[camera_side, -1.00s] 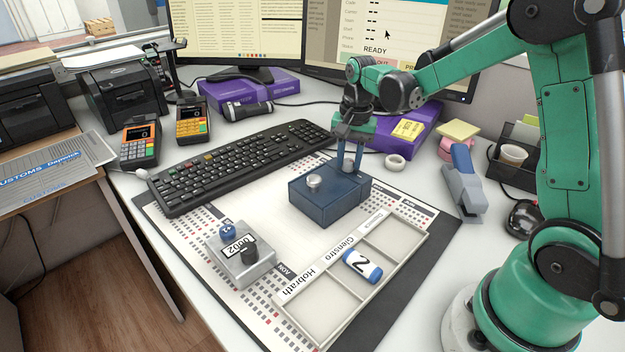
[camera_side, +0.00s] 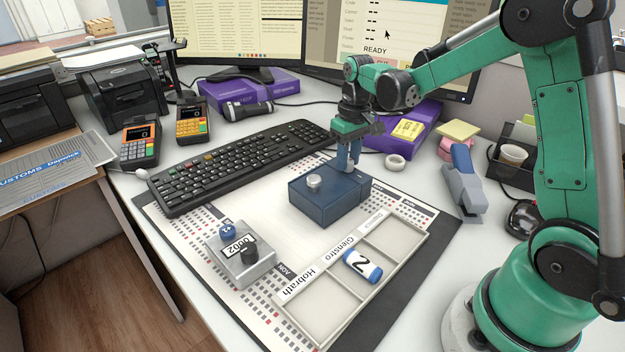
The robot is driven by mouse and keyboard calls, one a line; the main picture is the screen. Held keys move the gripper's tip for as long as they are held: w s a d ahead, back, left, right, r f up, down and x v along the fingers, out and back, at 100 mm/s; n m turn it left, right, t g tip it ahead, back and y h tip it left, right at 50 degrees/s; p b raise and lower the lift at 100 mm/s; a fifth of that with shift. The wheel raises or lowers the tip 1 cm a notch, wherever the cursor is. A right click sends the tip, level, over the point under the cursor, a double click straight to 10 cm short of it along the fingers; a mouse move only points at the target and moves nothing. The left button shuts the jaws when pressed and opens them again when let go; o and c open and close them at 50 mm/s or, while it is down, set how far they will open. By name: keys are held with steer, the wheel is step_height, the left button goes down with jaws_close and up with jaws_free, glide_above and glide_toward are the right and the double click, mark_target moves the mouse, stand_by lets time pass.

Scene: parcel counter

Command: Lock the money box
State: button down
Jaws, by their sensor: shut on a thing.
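The money box (camera_side: 325,200) is a dark blue box standing on the desk mat, lid down. A round silver knob (camera_side: 314,181) sits on its top at the left. My gripper (camera_side: 348,166) points down over the back right part of the box top. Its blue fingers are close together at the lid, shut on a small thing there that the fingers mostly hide. I cannot make out its shape or which way it is turned.
In front of the box lies a sorting tray (camera_side: 322,318) with a blue-and-white roll (camera_side: 362,265) marked 2. A grey counter device (camera_side: 240,262) stands at left. A keyboard (camera_side: 240,165) is behind left, a stapler (camera_side: 463,185) at right. The mat between is clear.

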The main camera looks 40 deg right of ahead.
mark_target(349, 159)
steer(key=shift+n, duration=1.2)
steer(key=c, duration=0.6)
jaws_free()
steer(key=shift+d+r, duration=0.1)
steer(key=shift+r, duration=2.7)
